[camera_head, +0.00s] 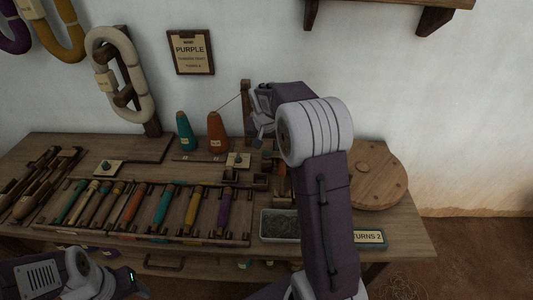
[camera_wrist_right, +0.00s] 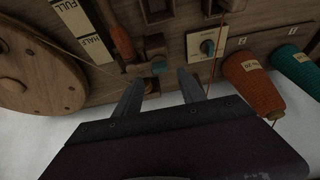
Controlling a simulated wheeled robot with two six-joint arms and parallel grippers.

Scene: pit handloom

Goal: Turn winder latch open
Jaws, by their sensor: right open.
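My right gripper (camera_head: 262,130) is at the back of the bench, beside the orange cone. In the right wrist view its two fingers (camera_wrist_right: 160,80) are apart with nothing held between them. Just beyond the fingertips is a small wooden fitting (camera_wrist_right: 154,44) with a teal-grey tip, which may be the winder latch; I cannot tell its turn position. My right arm hides much of the winder in the head view. My left gripper (camera_head: 128,280) is low at the left, fingers unclear.
The orange cone (camera_head: 218,134) and teal cone (camera_head: 185,133) stand close by, with thread rising from the orange one. A round wooden disc (camera_head: 372,175) is at right. A rack of coloured bobbins (camera_head: 163,204) and a grey tray (camera_head: 279,226) are in front.

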